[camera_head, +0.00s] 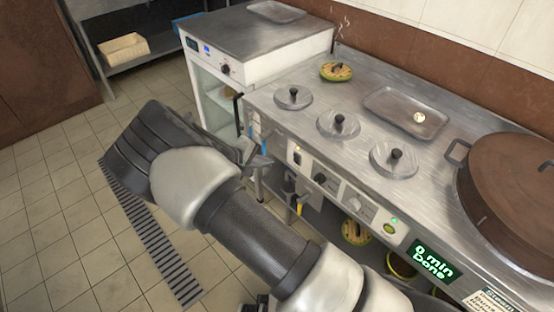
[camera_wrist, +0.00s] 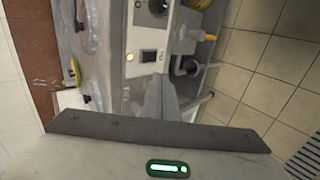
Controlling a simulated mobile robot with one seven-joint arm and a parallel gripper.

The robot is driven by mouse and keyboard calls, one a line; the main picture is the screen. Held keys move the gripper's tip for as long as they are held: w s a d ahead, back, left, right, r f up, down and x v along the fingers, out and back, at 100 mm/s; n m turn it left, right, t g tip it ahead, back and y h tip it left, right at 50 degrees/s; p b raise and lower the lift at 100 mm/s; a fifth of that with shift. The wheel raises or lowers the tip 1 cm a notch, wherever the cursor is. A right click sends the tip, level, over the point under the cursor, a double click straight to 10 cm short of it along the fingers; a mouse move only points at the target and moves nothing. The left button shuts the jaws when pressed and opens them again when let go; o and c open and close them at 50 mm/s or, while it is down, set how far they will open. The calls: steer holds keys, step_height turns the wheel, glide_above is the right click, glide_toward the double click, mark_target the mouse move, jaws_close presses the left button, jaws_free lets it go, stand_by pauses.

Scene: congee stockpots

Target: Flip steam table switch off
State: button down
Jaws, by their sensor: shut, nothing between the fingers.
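The steam table (camera_head: 290,115) is a steel counter with a control panel along its front. A small dark rocker switch (camera_wrist: 149,56) sits on the panel, beside a lit amber lamp (camera_wrist: 130,57). In the head view the switch (camera_head: 297,158) is near the panel's left end, with the lamp just above it. My gripper (camera_wrist: 158,80) is shut and empty, its fingers pointing toward the panel just below the switch in the wrist view. In the head view my gripper (camera_head: 262,150) is left of the switch, partly hidden by my arm. I cannot tell whether it touches the panel.
Knobs (camera_head: 319,179) and a green-lit button (camera_head: 390,229) are farther right on the panel. Round lids (camera_head: 338,126), a tray (camera_head: 385,101) and a large brown-lidded pot (camera_head: 515,180) are on top. A yellow-handled valve (camera_wrist: 209,37) is below the panel. Open tiled floor lies left.

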mark_target(296, 158)
steer(key=x, duration=0.3)
steer(key=r+b+x, duration=0.1)
steer(key=x, duration=0.3)
steer(key=w+d+x, duration=0.1)
steer(key=x, duration=0.3)
steer(key=shift+w+d+r+b, duration=0.1)
steer(key=shift+r+b, duration=0.15)
steer(key=shift+b, duration=0.05)
steer(key=shift+w+d+r, duration=0.1)
steer(key=shift+w+d, duration=0.15)
steer(key=shift+w, duration=0.05)
